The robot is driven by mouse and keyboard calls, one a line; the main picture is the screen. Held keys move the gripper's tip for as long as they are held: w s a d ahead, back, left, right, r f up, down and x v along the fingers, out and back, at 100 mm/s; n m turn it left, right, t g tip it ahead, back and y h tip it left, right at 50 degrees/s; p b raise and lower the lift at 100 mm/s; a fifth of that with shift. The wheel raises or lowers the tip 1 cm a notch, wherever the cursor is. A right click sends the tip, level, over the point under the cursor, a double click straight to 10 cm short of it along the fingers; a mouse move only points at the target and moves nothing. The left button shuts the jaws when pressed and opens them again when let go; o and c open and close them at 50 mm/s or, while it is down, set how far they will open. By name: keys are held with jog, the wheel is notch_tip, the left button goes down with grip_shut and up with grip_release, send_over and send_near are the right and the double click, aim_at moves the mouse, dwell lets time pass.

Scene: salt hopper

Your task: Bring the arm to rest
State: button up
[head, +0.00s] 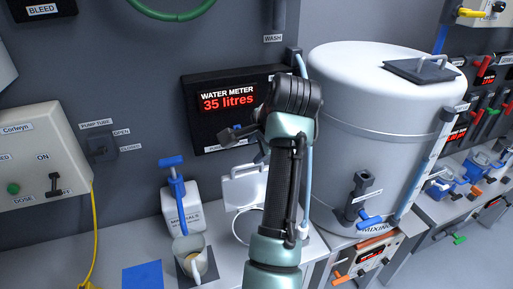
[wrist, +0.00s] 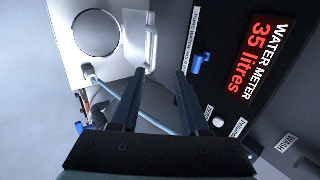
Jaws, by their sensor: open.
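My arm (head: 275,190) stands upright in the middle of the head view, bent at a dark joint in front of the water meter (head: 215,130). The meter reads 35 litres; its display also shows in the wrist view (wrist: 262,62). My gripper (wrist: 158,74) shows in the wrist view with its two dark fingers apart and nothing between them. A blue lever (wrist: 196,64) on the meter panel lies just right of the fingers in the wrist view; I cannot tell the gap.
A large grey mixing tank (head: 385,130) stands close to the right of my arm. A dispenser with a blue handle (head: 182,210) and a jug (head: 195,258) stand on the bench to the left. A control box (head: 45,160) hangs at far left. A blue mat (head: 143,277) lies in front.

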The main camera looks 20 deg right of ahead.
jog(key=shift+s, duration=0.1)
jog(key=s+a+r+n+t+h+b, duration=0.15)
jog(key=a+r+n+t, duration=0.3)
jog(key=r, duration=0.55)
jog(key=s+a+r+n+t+h+b, duration=0.1)
jog(key=s+a+r+n+t, duration=0.15)
jog(key=r+n+t, duration=0.55)
jog(key=s+a+r+n+t+y, duration=0.1)
jog(key=s+a+r+n+t, duration=0.1)
jog(key=s+r, duration=0.6)
jog(key=s+a+r+n+t+y+b, duration=0.1)
jog(key=s+a+r+n+t, duration=0.2)
jog(key=s, duration=0.7)
jog(key=a+r+t, duration=0.2)
jog(key=a+r, duration=0.2)
jog(key=shift+s+r, duration=0.15)
jog(key=shift+r, duration=0.25)
jog(key=shift+a, duration=0.1)
